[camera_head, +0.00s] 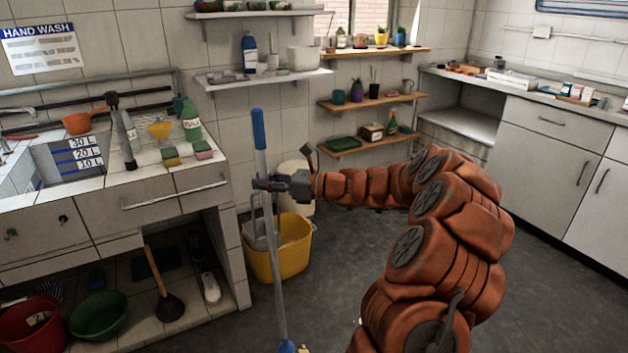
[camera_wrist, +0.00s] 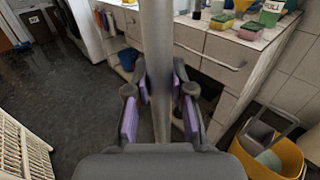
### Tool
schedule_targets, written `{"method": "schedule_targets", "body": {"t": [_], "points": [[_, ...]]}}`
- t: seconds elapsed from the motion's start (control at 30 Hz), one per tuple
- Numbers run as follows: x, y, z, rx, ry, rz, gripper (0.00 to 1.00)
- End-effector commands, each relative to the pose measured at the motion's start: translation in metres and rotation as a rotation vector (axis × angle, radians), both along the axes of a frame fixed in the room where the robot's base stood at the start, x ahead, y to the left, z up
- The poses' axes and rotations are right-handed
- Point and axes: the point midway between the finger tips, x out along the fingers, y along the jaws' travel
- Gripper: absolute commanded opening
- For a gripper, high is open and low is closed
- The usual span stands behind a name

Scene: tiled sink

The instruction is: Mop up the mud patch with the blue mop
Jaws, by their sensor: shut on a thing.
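The blue mop (camera_head: 260,131) stands nearly upright in the head view, with a blue grip on top, a grey pole and a blue piece at its lower end by the bottom edge. My gripper (camera_head: 268,185) is shut on the pole below the blue grip. In the wrist view the grey pole (camera_wrist: 157,60) runs between the purple-padded fingers of my gripper (camera_wrist: 158,105). The mop's head is cut off by the bottom of the head view. I cannot make out the mud patch in either view.
A yellow bucket (camera_head: 279,262) stands close behind the mop; it also shows in the wrist view (camera_wrist: 268,160). The tiled sink counter (camera_head: 110,190) is on the left, with a plunger (camera_head: 169,305) beneath. White cabinets (camera_head: 560,140) stand right. Dark floor (camera_head: 560,290) lies open at right.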

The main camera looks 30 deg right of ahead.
Motion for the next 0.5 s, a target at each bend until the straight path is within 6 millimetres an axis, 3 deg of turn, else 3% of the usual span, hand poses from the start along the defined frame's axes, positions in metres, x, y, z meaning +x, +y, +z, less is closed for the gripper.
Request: {"method": "schedule_targets", "body": {"t": [0.5], "points": [[-0.015,-0.043,0.006,-0.001,-0.005,-0.079,0.00]]}}
